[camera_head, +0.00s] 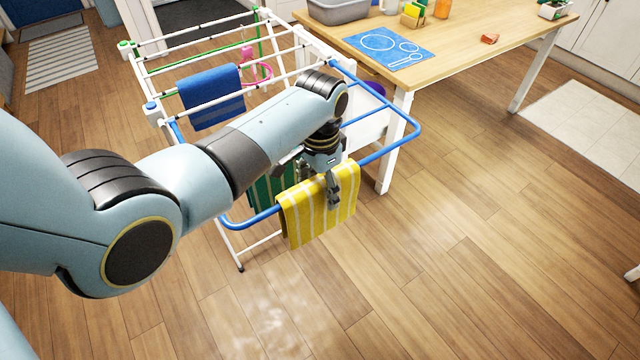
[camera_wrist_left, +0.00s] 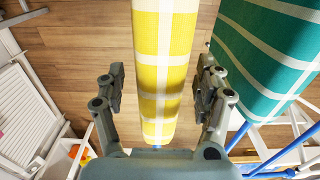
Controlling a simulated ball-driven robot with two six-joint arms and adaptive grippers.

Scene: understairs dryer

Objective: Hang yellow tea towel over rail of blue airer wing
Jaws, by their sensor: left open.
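The yellow tea towel with white stripes (camera_head: 318,210) hangs folded over the outer rail of the blue airer wing (camera_head: 398,142). My left gripper (camera_head: 332,188) is at the towel's top edge, over the rail. In the left wrist view the towel (camera_wrist_left: 163,70) runs between the two spread fingers of my left gripper (camera_wrist_left: 160,92), with visible gaps on both sides. A green striped towel (camera_head: 262,190) hangs behind, partly hidden by my arm; it also shows in the left wrist view (camera_wrist_left: 270,50). My right gripper is not in view.
A blue towel (camera_head: 211,97) and a pink item (camera_head: 247,54) hang on the white airer (camera_head: 150,75). A wooden table (camera_head: 460,45) with a blue mat (camera_head: 388,46) and a grey tub (camera_head: 338,10) stands to the right. The floor in front is clear.

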